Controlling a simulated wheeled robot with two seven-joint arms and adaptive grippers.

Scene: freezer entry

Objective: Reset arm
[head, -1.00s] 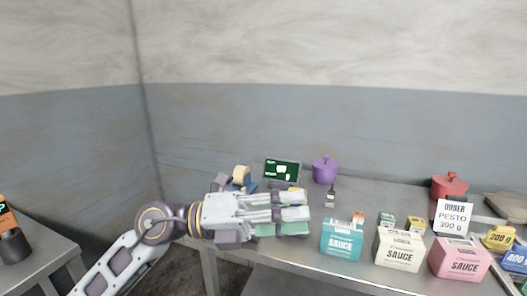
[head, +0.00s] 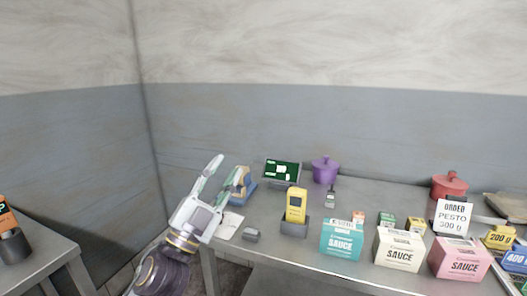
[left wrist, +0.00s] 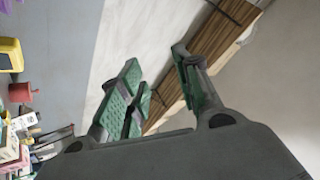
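My left gripper (head: 222,182) is raised at the left end of the metal table, its fingers pointing up and apart. In the left wrist view the two green-padded fingers (left wrist: 155,88) are spread with nothing between them. A yellow handheld device (head: 296,205) stands upright in a dark holder, to the right of the gripper and apart from it. My right gripper is not in view.
Teal (head: 341,239), cream (head: 399,250) and pink (head: 459,259) sauce boxes line the table's front. A purple pot (head: 325,170), red pot (head: 449,184) and green-screened device (head: 282,171) stand behind. Another table (head: 35,250) is at left.

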